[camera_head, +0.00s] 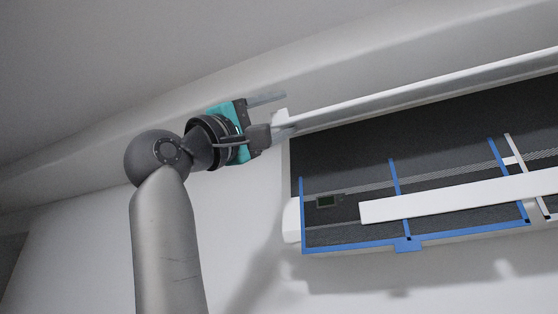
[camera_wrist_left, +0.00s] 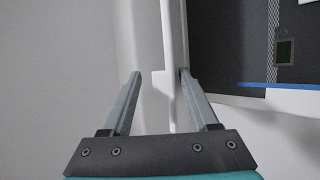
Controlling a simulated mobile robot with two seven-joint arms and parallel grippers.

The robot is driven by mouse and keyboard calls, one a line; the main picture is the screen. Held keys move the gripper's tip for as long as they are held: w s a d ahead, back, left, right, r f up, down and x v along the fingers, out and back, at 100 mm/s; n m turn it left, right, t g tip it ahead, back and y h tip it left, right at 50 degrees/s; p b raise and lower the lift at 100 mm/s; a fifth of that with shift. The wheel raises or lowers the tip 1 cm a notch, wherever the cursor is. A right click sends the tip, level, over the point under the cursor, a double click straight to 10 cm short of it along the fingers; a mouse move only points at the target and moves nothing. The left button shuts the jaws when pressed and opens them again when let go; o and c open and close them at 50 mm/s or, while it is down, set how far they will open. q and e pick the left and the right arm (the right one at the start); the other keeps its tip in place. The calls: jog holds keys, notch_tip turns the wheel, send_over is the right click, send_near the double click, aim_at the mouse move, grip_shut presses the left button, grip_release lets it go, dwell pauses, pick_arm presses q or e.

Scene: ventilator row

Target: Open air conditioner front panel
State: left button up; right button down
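The air conditioner's white front panel (camera_head: 420,91) is swung up and shows nearly edge-on above the unit. Below it the dark inside (camera_head: 440,135) is exposed. My left gripper (camera_head: 286,113) is at the panel's left end, with its fingers apart. In the left wrist view the panel's white edge (camera_wrist_left: 172,45) runs between the two open fingers (camera_wrist_left: 158,74), close to the right finger. A gap shows on the left finger's side. Whether the right finger touches the panel I cannot tell. My right gripper is in neither view.
The unit's inside has blue frame strips (camera_head: 395,185), a white crossbar (camera_head: 450,198) and a small dark green display (camera_head: 327,201). The ceiling edge (camera_head: 350,55) is close above the panel. The wall (camera_head: 80,250) left of the unit is clear.

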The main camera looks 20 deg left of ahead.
pick_arm(q)
jog(key=b+v, duration=0.7)
jog(key=v, duration=0.8)
jog(key=shift+b, duration=0.3)
jog(key=shift+s+a, duration=0.1)
